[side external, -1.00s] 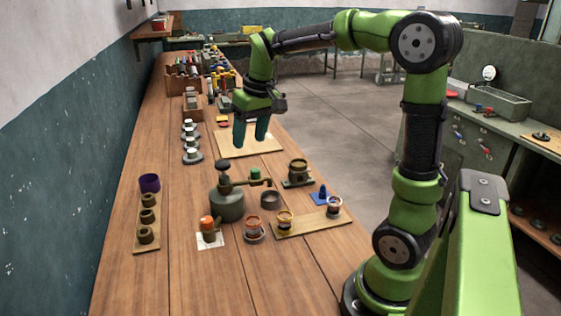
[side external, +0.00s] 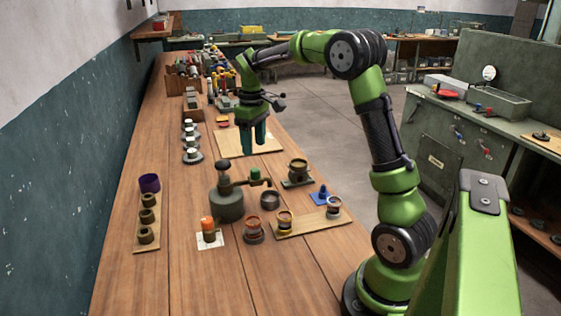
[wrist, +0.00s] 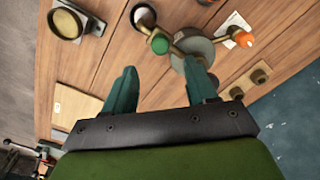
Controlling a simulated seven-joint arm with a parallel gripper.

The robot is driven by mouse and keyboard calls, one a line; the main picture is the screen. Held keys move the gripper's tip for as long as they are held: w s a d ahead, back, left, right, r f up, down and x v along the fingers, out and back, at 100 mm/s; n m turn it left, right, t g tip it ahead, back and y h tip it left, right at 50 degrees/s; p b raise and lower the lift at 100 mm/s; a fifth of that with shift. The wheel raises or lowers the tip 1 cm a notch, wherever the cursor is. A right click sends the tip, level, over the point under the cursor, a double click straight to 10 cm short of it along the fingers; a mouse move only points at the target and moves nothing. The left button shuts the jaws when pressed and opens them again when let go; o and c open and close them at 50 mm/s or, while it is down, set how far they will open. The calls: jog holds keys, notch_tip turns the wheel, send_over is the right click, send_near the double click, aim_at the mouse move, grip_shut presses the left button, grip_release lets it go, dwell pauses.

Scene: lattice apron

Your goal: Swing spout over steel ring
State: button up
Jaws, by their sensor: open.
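The spout unit has a round dark green-grey body (side external: 227,206) with a black-knobbed post. Its spout arm (side external: 240,182) reaches right, with a green knob (side external: 255,174) near its end. The steel ring (side external: 270,200) sits on the table just below the spout end in the side view; I cannot tell whether the tip is directly above it. In the wrist view the ring (wrist: 143,15) lies just beyond the green knob (wrist: 160,43). My gripper (side external: 254,147) is open and empty, above the table behind the spout unit. Its fingers (wrist: 160,72) point toward the unit, apart from it.
A brass pot on a square base (side external: 298,172) stands right of the spout. In front are an orange-topped piece (side external: 208,226), a copper-rimmed cup (side external: 254,229) and a board with cups (side external: 310,222). A board with dark rings (side external: 147,222) lies left. A pale board (side external: 232,145) lies behind.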

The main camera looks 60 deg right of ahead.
aim_at(255, 169)
notch_tip(255, 169, down, 8)
jog(key=shift+f, duration=0.15)
dwell(0.3)
grip_shut()
